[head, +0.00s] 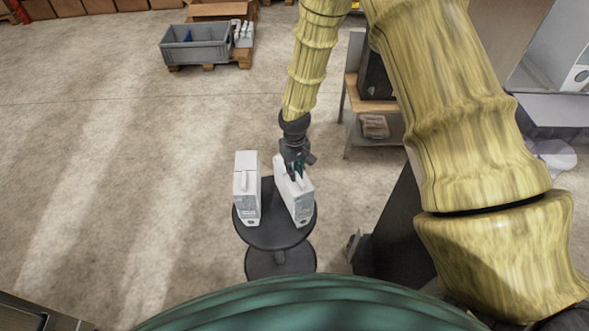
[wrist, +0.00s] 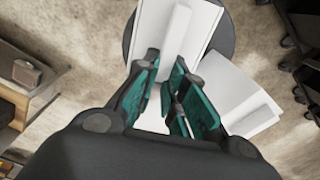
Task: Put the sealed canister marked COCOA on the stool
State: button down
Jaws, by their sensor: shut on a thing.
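The stool (head: 272,239) is a dark round top on a post and round base. Two white box-shaped canisters are at its top. The left canister (head: 246,190) stands upright near the stool's left edge; it also shows in the wrist view (wrist: 238,100). My gripper (head: 294,170) is shut on the right canister (head: 296,200) at its upper part. In the wrist view the teal fingers (wrist: 173,90) close around the raised grip of this white canister (wrist: 150,35). I cannot tell whether it rests on the stool or hangs just above. The markings are too small to read.
A grey crate (head: 196,44) stands on a pallet at the back left, beside small white containers (head: 243,33). A wooden-topped shelf unit (head: 376,105) stands right of the stool. A light grey table (head: 545,107) is farther right. The floor left of the stool is clear.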

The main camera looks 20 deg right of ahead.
jog(key=shift+f, duration=0.1)
jog(key=c, duration=1.5)
grip_release()
jog(key=shift+r, duration=0.2)
notch_tip(320, 180, up, 12)
jog(key=b, duration=0.4)
